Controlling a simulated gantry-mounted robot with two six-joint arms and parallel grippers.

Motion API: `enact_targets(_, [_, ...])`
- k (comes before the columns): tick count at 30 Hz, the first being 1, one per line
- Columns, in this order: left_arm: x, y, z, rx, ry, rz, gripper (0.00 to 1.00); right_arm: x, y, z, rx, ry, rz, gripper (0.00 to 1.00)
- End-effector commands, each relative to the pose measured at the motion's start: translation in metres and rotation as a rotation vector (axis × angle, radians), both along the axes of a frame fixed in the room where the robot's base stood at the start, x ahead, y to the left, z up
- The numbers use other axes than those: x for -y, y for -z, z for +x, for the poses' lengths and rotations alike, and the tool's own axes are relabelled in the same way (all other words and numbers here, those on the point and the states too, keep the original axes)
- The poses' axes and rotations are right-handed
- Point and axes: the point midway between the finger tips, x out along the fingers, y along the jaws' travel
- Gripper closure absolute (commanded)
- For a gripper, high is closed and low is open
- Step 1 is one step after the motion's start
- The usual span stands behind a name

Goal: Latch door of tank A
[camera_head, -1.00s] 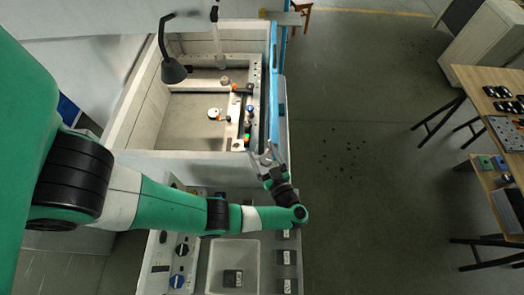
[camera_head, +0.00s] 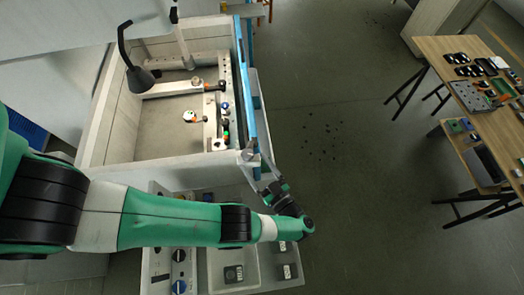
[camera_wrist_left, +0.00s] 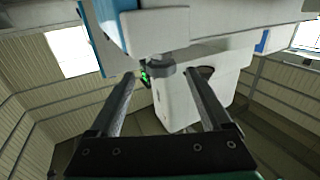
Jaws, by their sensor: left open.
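The tank (camera_head: 88,125) is an open-topped box with pale walls at the upper left of the head view. Its blue door (camera_head: 250,75) runs along the right side, and a blue strip of it shows at the upper left of the wrist view (camera_wrist_left: 97,35). My left gripper (camera_head: 260,167) is at the near end of the door, by the tank's front right corner. In the wrist view its two fingers (camera_wrist_left: 161,76) are spread apart. A grey round knob, perhaps the latch (camera_wrist_left: 162,66), shows between and beyond the fingertips. I cannot tell whether they touch it.
A front panel with knobs and a white tray (camera_head: 215,265) lies below my left arm. Wooden tables with parts (camera_head: 432,50) stand at the right.

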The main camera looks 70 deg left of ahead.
Motion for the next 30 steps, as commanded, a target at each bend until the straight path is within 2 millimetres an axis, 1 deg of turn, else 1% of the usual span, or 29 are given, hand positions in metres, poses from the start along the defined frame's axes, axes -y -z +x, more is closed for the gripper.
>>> enact_targets(2, [0.007, -0.003, 0.001, -0.002, 0.000, 0.003, 0.18, 0.000, 0.000, 0.000, 0.000, 0.000, 0.000, 0.50])
enact_targets(4, [0.017, 0.003, 0.003, 0.001, 0.001, 0.001, 0.18, 0.000, 0.011, 0.000, 0.000, 0.000, 0.000, 0.50])
enact_targets(6, [0.024, 0.003, 0.004, 0.000, 0.001, -0.001, 0.18, 0.000, 0.016, 0.000, -0.001, 0.000, 0.000, 0.50])
enact_targets(10, [0.032, 0.001, 0.004, 0.000, -0.001, 0.001, 0.18, 0.000, 0.020, 0.000, 0.000, 0.000, 0.000, 0.50])
enact_targets(14, [0.035, -0.001, 0.004, 0.000, -0.001, 0.002, 0.18, 0.000, 0.021, 0.000, 0.000, 0.000, 0.000, 0.50])
enact_targets(30, [0.034, -0.002, 0.004, -0.001, -0.006, 0.001, 0.18, 0.000, 0.019, 0.000, 0.000, 0.000, 0.000, 0.50])
